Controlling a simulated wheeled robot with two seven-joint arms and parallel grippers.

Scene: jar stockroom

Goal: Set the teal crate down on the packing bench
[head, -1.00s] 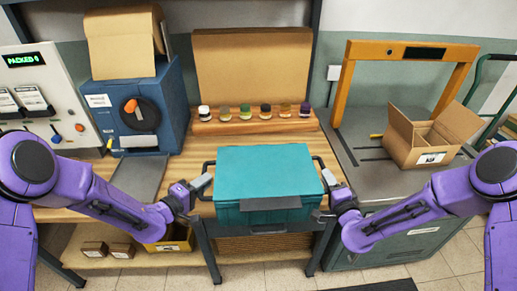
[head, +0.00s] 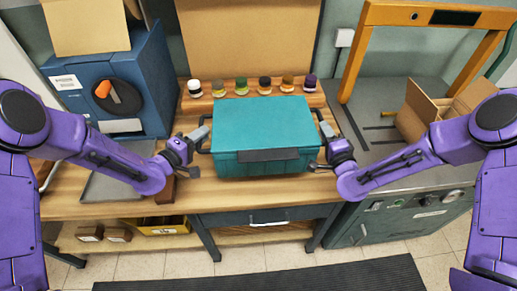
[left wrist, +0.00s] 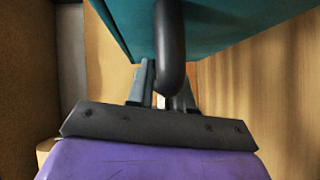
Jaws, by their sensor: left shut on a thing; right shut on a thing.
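The teal crate (head: 262,125), with its lid closed and a dark latch plate on its front, is level over the wooden packing bench (head: 110,208). I cannot tell whether its base touches the bench top. My left gripper (head: 202,138) is shut on the dark handle at the crate's left side. The left wrist view shows that handle (left wrist: 170,45) between the fingers (left wrist: 160,95), with the crate's teal underside edge above. My right gripper (head: 326,150) is shut on the handle at the right side.
A row of several small jars (head: 240,87) stands on a wooden rack behind the crate. A blue machine (head: 150,75) stands at the left, with a grey tray (head: 110,183) before it. An open cardboard box (head: 415,110) sits on the grey station at the right.

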